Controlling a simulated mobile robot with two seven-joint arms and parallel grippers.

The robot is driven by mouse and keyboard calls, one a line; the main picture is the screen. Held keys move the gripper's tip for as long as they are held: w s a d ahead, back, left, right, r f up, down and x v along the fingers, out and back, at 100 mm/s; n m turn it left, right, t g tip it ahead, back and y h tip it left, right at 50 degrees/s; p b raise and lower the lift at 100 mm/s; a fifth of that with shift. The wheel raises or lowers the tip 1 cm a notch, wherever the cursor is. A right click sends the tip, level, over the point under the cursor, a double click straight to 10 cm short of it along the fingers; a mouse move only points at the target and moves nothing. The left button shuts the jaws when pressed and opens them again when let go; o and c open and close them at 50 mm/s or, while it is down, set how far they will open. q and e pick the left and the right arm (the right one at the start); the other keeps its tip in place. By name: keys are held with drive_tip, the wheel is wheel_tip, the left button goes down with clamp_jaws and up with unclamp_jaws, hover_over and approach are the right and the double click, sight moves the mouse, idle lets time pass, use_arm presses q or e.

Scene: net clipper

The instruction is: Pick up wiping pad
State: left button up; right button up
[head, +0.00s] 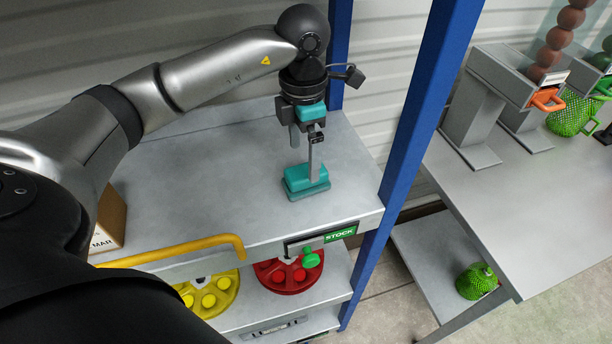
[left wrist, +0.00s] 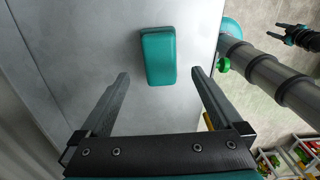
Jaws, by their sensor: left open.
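The wiping pad is a teal block with a darker base (head: 306,183). It lies flat on the grey top shelf near the front right corner. My left gripper (head: 304,158) points down above it, open and empty. One finger overlaps the pad in the head view, and contact cannot be told there. In the left wrist view the pad (left wrist: 158,56) shows beyond the two spread fingertips (left wrist: 160,73), roughly centred between them. What looks like my right gripper (left wrist: 290,34) shows small and dark at the upper right of that view; its jaws are too small to judge.
A yellow rail (head: 180,250) runs along the shelf's front edge. A blue post (head: 425,110) stands right of the pad. A cardboard box (head: 110,222) sits at the shelf's left. Red (head: 290,273) and yellow (head: 212,292) round holders are on the shelf below. The shelf around the pad is clear.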

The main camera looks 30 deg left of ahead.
sight(304, 171)
use_arm(q)
drive_tip(key=shift+f+p, duration=0.65)
drive_tip(key=shift+f, duration=2.35)
drive_tip(key=shift+c, duration=0.2)
drive_tip(key=c, duration=1.3)
